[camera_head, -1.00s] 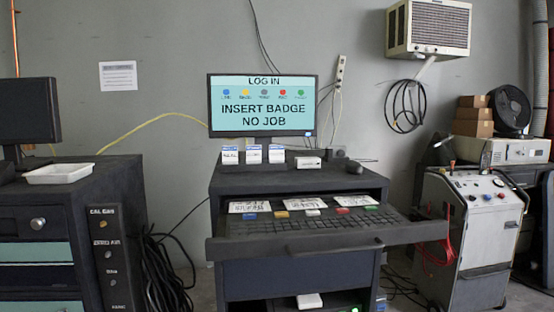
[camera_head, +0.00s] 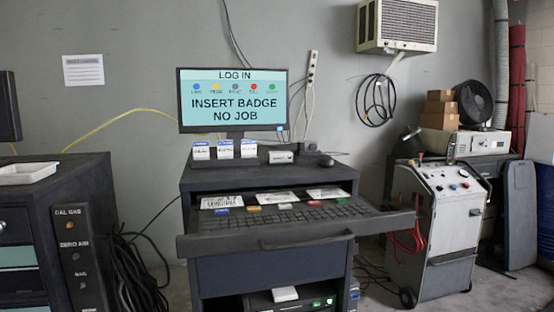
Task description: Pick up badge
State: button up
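Three white badges with blue top strips stand upright in a row on top of the dark cabinet (camera_head: 300,178), below the monitor: a left badge (camera_head: 201,151), a middle badge (camera_head: 225,149) and a right badge (camera_head: 248,149). Their small print is too small to read. The monitor (camera_head: 232,101) reads "LOG IN", "INSERT BADGE" and "NO JOB". A small white box (camera_head: 281,157) sits right of the badges. My gripper is not in view.
A keyboard drawer (camera_head: 300,240) juts out in front, with white sheets (camera_head: 265,197) and several coloured blocks along the keyboard. A black mouse (camera_head: 326,160) lies at right. A left cabinet carries a white tray (camera_head: 27,172). A wheeled machine (camera_head: 440,230) stands at right.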

aim_at(248, 147)
jog(key=i+j+z, duration=0.15)
jog(key=j, duration=0.4)
jog(key=i+j+z, duration=0.1)
jog(key=j, duration=0.5)
jog(key=j+z, duration=0.15)
jog(key=j, duration=0.45)
jog(key=i, duration=0.05)
